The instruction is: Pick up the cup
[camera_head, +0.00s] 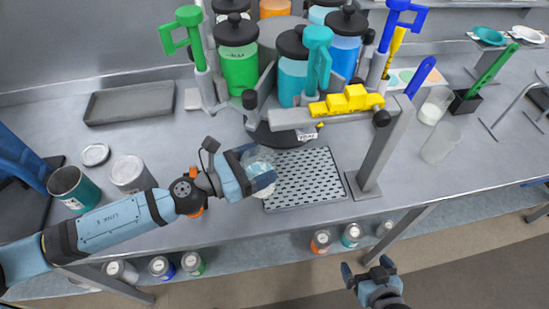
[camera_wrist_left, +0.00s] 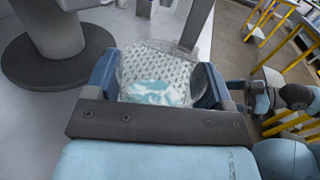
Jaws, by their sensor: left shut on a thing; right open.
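A clear cup (camera_head: 259,163) is between the fingers of my left gripper (camera_head: 256,173), at the left edge of a perforated drip tray (camera_head: 304,178). In the left wrist view the cup (camera_wrist_left: 158,72) is transparent, with pale blue and white contents at its bottom. My left gripper (camera_wrist_left: 158,92) is shut on it, one finger on each side. Whether the cup touches the counter or tray is unclear. My right gripper (camera_head: 368,272) is open and empty, low at the lower right in front of the counter.
A carousel of lidded jars, including a green one (camera_head: 238,62), stands behind the tray. Clear cups (camera_head: 440,142) stand at right. Cans, including a teal one (camera_head: 75,188), stand at left.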

